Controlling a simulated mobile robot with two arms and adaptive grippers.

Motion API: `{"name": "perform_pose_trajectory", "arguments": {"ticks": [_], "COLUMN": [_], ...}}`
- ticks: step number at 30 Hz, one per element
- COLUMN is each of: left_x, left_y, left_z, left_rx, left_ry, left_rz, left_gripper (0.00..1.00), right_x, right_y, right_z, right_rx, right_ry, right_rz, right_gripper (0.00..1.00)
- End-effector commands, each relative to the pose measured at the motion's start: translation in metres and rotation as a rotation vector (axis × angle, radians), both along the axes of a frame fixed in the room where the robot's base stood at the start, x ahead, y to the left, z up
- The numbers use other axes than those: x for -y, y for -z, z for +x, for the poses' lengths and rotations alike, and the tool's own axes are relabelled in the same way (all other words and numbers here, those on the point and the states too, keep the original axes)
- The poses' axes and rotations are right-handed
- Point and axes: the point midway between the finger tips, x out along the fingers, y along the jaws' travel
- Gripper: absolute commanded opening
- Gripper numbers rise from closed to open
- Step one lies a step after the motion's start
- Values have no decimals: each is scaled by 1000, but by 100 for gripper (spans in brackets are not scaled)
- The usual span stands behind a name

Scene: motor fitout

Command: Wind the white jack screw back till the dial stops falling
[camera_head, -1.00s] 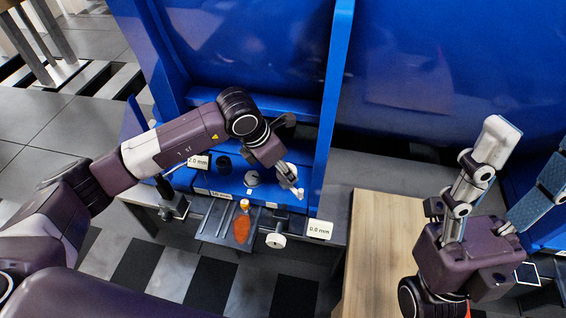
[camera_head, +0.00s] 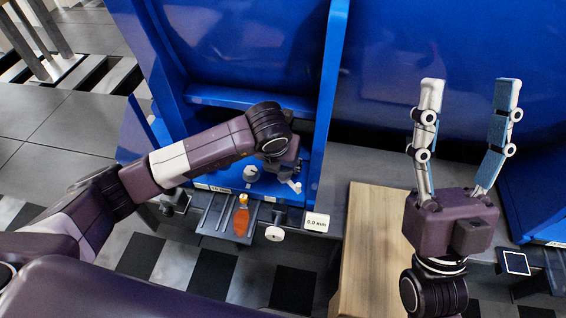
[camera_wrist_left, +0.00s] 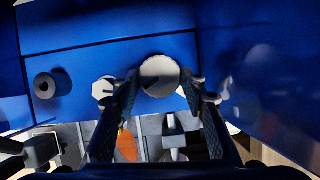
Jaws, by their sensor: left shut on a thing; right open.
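The white jack screw (camera_wrist_left: 160,76) shows its round pale head in the left wrist view, between the two fingers of my left gripper (camera_wrist_left: 163,100). My left gripper (camera_head: 290,180) is shut on it at the blue frame's lower ledge; in the head view my own wrist covers most of it. A readout card (camera_head: 317,222) beside the ledge appears to read 0.0 mm. My right gripper (camera_head: 466,90) is open and empty, its fingers pointing up, far to the right of the screw.
A second white fitting (camera_wrist_left: 103,88) and a black knob (camera_wrist_left: 45,87) sit left of the screw. A wooden board (camera_head: 368,250) lies right.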

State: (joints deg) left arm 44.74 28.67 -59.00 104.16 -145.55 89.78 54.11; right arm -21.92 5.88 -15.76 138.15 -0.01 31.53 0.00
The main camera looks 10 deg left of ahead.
Motion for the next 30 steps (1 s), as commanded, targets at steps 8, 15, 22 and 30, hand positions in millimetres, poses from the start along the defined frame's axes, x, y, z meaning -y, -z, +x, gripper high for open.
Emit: {"name": "perform_pose_trajectory", "arguments": {"ticks": [8,15,22,30], "left_x": [1,1,0,0], "left_y": [-1,-1,-1,-2], "left_z": [1,1,1,0], "left_rx": [3,3,2,1], "left_ry": [-22,-21,-20,-19], "left_rz": [-2,-2,-1,0], "left_gripper": [15,15,57,57], "right_x": [0,-1,0,0], "right_y": [1,1,1,2], "right_z": [2,2,2,3], "right_rx": [-11,-10,-11,-11], "right_ry": [1,1,0,2], "right_rz": [-4,-4,-3,-5], "right_gripper": [57,57,57,57]}}
